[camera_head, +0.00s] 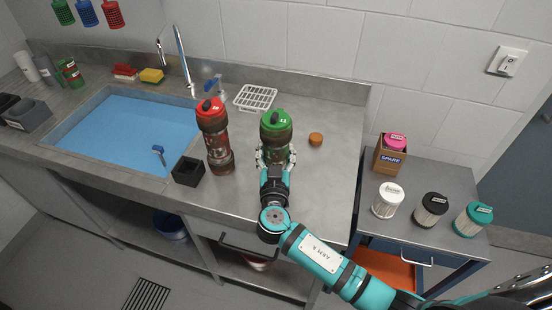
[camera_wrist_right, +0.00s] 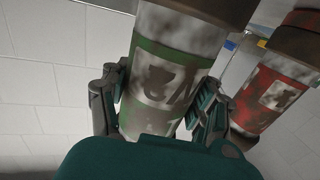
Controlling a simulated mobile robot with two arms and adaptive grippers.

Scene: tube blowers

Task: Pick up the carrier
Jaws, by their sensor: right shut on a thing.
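A carrier with a green cap (camera_head: 276,124) stands upright at the counter's middle right. Its body is dirty and it has a green band, which fills the middle of the right wrist view (camera_wrist_right: 165,75). My right gripper (camera_head: 275,158) is shut on its body, with a finger on each side. Its lower end is hidden behind my gripper, so I cannot tell whether it touches the counter. A second carrier with a red cap (camera_head: 215,140) stands upright to its left, apart from it. It also shows in the right wrist view (camera_wrist_right: 272,93). My left gripper is not in view.
A black square holder (camera_head: 188,171) sits left of the red carrier, beside the blue sink (camera_head: 120,130). A small orange-brown disc (camera_head: 315,139) and a white rack (camera_head: 255,97) lie nearby. A side table (camera_head: 447,186) holds several filters and a cardboard box (camera_head: 389,158).

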